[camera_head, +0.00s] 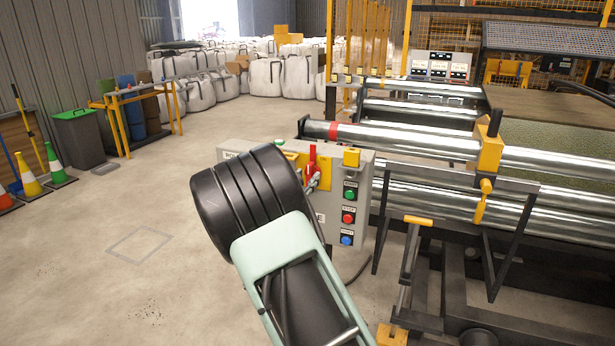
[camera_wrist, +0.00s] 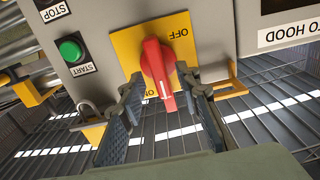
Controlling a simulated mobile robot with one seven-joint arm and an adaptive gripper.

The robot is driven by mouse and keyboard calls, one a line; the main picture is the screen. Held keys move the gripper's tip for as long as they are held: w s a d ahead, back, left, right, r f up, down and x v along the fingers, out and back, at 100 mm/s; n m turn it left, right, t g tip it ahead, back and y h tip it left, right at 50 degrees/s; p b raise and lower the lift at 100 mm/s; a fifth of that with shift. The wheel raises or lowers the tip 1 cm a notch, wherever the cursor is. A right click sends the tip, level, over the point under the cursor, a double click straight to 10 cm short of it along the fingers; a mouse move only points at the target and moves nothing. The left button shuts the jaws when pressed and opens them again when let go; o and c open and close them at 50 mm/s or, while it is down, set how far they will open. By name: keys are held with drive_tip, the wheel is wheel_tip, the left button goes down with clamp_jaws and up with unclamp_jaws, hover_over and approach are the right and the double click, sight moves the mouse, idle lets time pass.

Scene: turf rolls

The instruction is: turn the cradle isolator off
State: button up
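The cradle isolator is a red rotary handle (camera_wrist: 158,68) on a yellow plate (camera_wrist: 126,47) marked OFF and ON in the wrist view. The handle's tip points down the picture, beside the ON mark; OFF is towards the plate's upper right. My gripper (camera_wrist: 164,92) is open, one finger on each side of the handle's lower end, with gaps visible.
A green START button (camera_wrist: 71,49) and a shackle (camera_wrist: 89,106) are left of the isolator in the wrist view. A yellow bracket (camera_wrist: 232,80) is close on the right. Green, red and blue buttons (camera_head: 347,217) line the box. Steel rollers (camera_head: 450,150) stand behind.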

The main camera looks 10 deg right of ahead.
drive_tip(key=shift+x, duration=0.85)
drive_tip(key=shift+c, duration=0.4)
clamp_jaws()
